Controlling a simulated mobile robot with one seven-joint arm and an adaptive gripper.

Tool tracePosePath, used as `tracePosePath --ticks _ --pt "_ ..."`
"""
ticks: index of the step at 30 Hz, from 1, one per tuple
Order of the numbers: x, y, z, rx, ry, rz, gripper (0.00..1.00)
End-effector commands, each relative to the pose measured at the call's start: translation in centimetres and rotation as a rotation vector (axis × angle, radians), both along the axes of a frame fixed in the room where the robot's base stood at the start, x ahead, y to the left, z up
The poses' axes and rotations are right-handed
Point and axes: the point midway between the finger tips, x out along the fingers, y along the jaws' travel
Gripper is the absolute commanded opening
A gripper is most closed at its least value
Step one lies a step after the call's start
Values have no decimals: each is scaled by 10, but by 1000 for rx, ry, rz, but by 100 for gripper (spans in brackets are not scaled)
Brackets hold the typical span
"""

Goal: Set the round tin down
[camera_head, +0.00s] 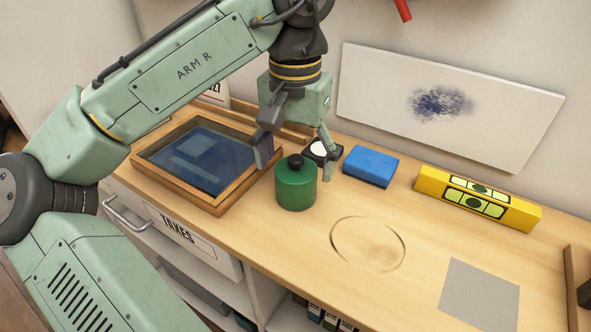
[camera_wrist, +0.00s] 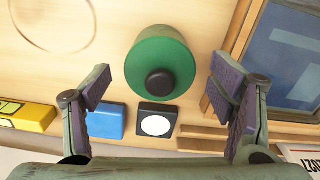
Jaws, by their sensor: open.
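The round tin (camera_head: 296,187) is green with a black knob on its lid. It stands upright on the wooden counter (camera_head: 335,282), to the right of the framed tray. My gripper (camera_head: 294,160) is open above and just behind the tin, with its fingers apart. In the wrist view the tin (camera_wrist: 160,62) shows beyond the fingertips of my gripper (camera_wrist: 168,85), with clear space on both sides and no finger touching it.
A wooden-framed tray (camera_head: 222,209) with a dark blue inside lies left. A black piece with a white disc (camera_head: 319,149), a blue block (camera_head: 370,166) and a yellow box (camera_head: 478,198) line the back. A grey square (camera_head: 479,293) lies right. The front middle, with a ring mark, is clear.

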Motion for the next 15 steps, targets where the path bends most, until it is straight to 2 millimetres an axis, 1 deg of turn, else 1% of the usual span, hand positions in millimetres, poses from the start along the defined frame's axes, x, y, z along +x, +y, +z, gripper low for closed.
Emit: tracePosePath --ticks 1,6,10,12,15 --pt "1 1 14 4 -4 3 77" --pt "1 0 52 4 -4 5 77" --pt "0 0 74 3 -3 5 77" --pt "0 1 82 3 -1 4 77" --pt "0 0 89 2 -1 2 77"
